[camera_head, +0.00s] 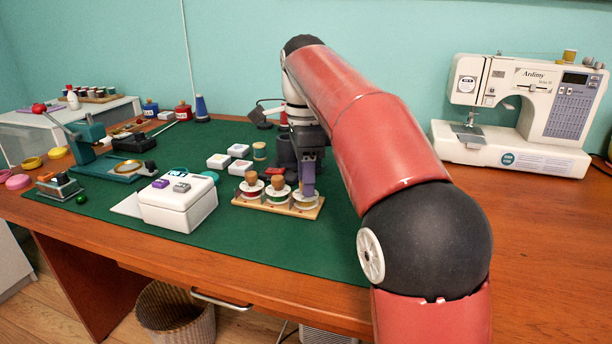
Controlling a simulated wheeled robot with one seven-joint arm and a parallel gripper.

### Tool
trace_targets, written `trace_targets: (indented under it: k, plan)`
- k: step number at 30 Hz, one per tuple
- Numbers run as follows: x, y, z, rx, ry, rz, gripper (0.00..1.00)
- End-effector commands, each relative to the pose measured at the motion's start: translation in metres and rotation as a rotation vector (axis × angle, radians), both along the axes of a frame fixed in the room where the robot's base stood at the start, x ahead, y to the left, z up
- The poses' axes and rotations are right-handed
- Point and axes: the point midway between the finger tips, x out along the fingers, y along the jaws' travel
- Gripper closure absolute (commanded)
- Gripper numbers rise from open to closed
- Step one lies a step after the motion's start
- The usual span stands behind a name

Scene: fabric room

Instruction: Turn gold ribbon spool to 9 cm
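Three ribbon spools with white flanges stand in a row on a light wooden base (262,205). The left spool (251,190) is reddish and the middle spool (278,194) is darker; both have brown wooden knobs on top. The gold ribbon spool (306,203) is at the right end, with a yellowish band. My gripper (308,190) points down directly over the gold spool, and its fingers hide that spool's knob. I cannot tell whether the fingers are closed on the knob or only around it. No length marking is readable.
A white box (178,208) with small items on its lid stands left of the spools. Small white boxes (228,157) lie behind on the green mat (245,237). A sewing machine (520,115) stands at the right. The mat's front part is clear.

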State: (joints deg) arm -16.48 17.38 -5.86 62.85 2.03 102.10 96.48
Motion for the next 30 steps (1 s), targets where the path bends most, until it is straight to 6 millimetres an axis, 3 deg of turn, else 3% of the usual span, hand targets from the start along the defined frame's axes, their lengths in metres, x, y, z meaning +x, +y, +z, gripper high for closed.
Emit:
trace_targets:
  k: [1,8,20,30]
  plan:
    - [0.0,0.0,0.0,0.0,0.0,0.0,0.69]
    - [0.0,-0.0001,-0.0001,0.0,0.001,0.0,0.99]
    - [-0.0004,-0.0003,0.0024,0.0,0.003,0.072,1.0]
    - [-0.0003,0.0003,0.0037,0.0,0.005,0.336,1.0]
